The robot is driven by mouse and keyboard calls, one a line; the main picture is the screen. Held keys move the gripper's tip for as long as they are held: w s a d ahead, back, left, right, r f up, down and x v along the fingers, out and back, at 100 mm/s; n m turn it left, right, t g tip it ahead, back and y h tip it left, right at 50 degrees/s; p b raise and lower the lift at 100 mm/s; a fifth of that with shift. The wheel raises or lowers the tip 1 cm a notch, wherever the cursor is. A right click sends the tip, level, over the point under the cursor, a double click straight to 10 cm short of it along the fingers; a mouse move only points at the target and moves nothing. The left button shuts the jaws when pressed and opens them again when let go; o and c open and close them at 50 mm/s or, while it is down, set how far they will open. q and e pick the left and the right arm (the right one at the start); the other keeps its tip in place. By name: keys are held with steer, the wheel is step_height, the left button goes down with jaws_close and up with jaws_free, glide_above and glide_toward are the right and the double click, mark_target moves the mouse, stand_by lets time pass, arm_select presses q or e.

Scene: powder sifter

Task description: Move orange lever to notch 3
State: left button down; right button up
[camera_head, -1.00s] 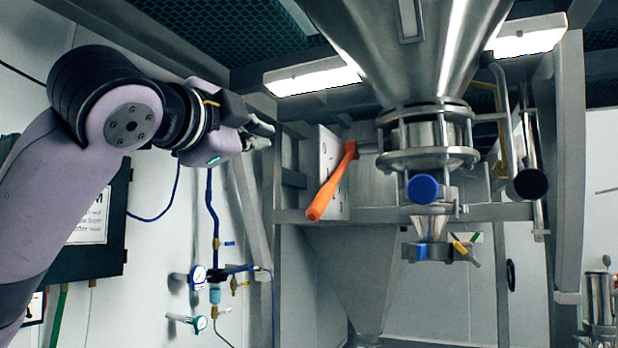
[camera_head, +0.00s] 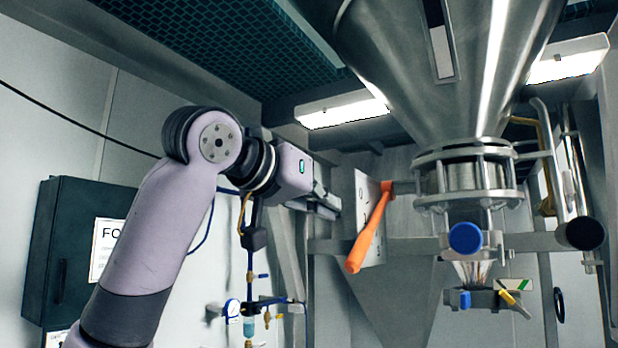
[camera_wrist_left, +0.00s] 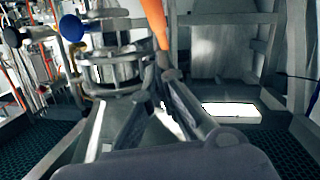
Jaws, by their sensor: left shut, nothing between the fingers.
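The orange lever (camera_head: 366,238) slants down and to the left from its pivot in front of a pale plate (camera_head: 362,190) with small dark marks. The marks are too small to read as notch numbers. My left gripper (camera_head: 335,206) is shut and empty, just left of the plate and lever, with a visible gap to the lever in the head view. In the left wrist view the lever (camera_wrist_left: 154,20) shows at the top, beyond the shut fingertips (camera_wrist_left: 165,72). I cannot tell there whether they touch. My right gripper is not in view.
A large steel hopper (camera_head: 450,70) with a flanged neck and a blue-capped valve (camera_head: 465,238) stands right of the lever. A frame beam crosses behind it. Gauges and hoses (camera_head: 240,312) are on the wall at lower left, near a dark cabinet (camera_head: 75,240).

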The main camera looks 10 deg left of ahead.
mark_target(363, 235)
arm_select(q)
steer(key=w+d+f+p, duration=0.1)
steer(key=w, duration=0.1)
steer(key=w+d+f+p, duration=0.1)
steer(key=w, duration=0.1)
steer(key=shift+d+f, duration=0.2)
steer(key=shift+f, duration=0.2)
steer(key=shift+w+d+f+p, duration=0.1)
steer(key=shift+w+f+p, duration=0.15)
steer(key=shift+f, duration=0.3)
